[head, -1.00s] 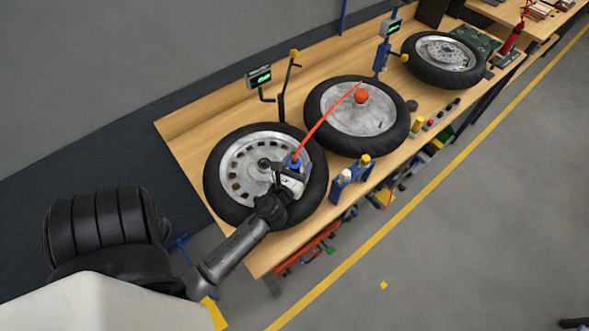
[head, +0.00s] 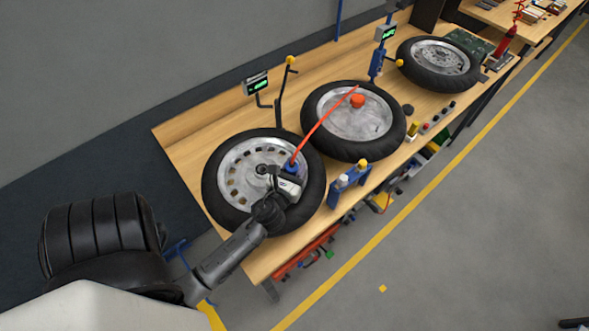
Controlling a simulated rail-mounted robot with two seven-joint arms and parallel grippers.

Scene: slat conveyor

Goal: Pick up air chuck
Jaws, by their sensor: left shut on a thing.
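The air chuck (head: 291,167) is a small blue piece with a red hose (head: 322,126) running from it up and right to an orange-red knob (head: 357,101) over the middle wheel. My left gripper (head: 288,176) is shut on the air chuck, above the right part of the near wheel (head: 222,209). The fingers and gripper body hide most of the chuck. I cannot tell whether the chuck touches the wheel. My right gripper is not in view.
The middle wheel (head: 353,153) and far wheel (head: 437,84) lie on the wooden bench (head: 186,148). A blue stand (head: 349,185) with a white and a yellow top is at the front edge. A post with a display (head: 257,84) stands behind.

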